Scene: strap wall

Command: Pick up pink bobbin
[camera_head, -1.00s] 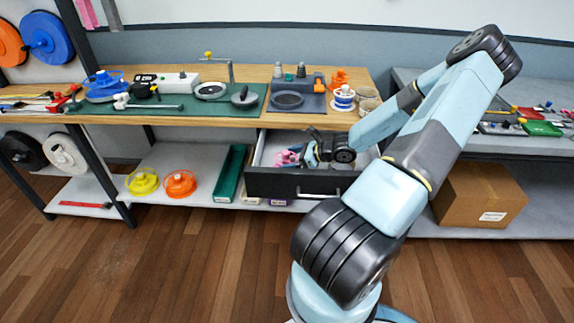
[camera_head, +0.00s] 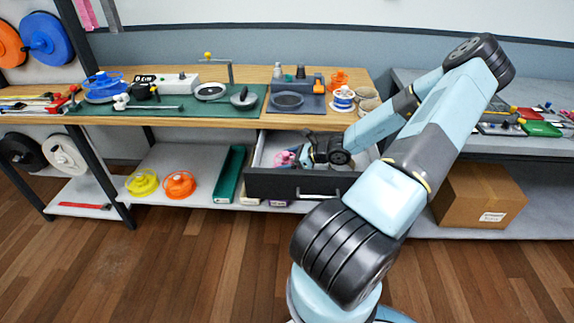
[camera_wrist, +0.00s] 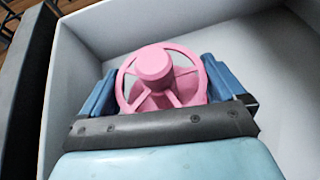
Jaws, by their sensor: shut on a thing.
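The pink bobbin (camera_wrist: 153,68) is a spoked wheel with a round hub. In the wrist view it sits between the two blue fingers of my gripper (camera_wrist: 162,88), which are shut on its sides. In the head view the pink bobbin (camera_head: 285,158) shows as a small pink shape inside the open drawer (camera_head: 290,184), and my gripper (camera_head: 303,157) is down in the drawer beside it. Whether the bobbin touches the drawer floor cannot be told.
The drawer's pale walls (camera_wrist: 230,32) rise around my gripper. The workbench top (camera_head: 262,75) above carries several spools and tools. Yellow (camera_head: 142,182) and orange (camera_head: 180,184) spools lie on the lower shelf. A cardboard box (camera_head: 478,195) stands at right.

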